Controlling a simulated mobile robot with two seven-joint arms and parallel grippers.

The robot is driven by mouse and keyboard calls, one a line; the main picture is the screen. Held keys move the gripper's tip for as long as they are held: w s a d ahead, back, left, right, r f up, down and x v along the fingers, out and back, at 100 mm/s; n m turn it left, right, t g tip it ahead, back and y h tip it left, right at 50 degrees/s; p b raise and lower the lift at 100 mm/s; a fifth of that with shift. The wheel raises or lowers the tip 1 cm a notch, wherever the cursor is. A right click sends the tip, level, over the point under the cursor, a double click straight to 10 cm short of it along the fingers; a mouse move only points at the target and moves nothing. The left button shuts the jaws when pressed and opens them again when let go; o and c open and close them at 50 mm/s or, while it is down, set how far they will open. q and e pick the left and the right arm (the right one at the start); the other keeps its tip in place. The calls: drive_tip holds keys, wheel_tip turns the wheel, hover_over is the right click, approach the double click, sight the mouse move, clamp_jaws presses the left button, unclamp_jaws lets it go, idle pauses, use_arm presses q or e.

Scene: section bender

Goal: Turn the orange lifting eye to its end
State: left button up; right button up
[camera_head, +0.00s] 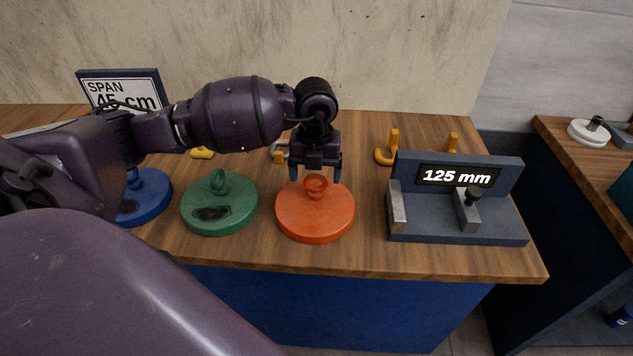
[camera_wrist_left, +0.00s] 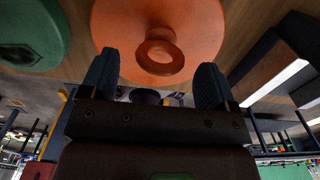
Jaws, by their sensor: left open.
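The orange lifting eye (camera_head: 316,184) stands on a round orange base (camera_head: 315,222) on the wooden bench. My left gripper (camera_head: 315,179) reaches in from behind and above the eye, pointing down, with its fingers apart on either side of it. In the left wrist view the orange eye (camera_wrist_left: 158,55) shows beyond and between the open fingertips (camera_wrist_left: 155,75), and no finger is seen to touch it. Part of the orange base (camera_wrist_left: 115,25) fills the top of that view. My right gripper is not in view.
A green base with an eye (camera_head: 220,208) and a blue one (camera_head: 149,195) stand to the left. A dark gauge reading 125 mm (camera_head: 455,230) stands to the right. The bench's front edge is close to the bases.

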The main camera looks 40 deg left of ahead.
sight(315, 174)
use_arm(q)
wheel_tip(315, 174, down, 2)
drive_tip(key=shift+f, duration=0.55)
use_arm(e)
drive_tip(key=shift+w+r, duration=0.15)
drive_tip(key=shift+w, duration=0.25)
use_arm(q)
drive_tip(key=shift+c, duration=0.5)
drive_tip(key=c, duration=0.8)
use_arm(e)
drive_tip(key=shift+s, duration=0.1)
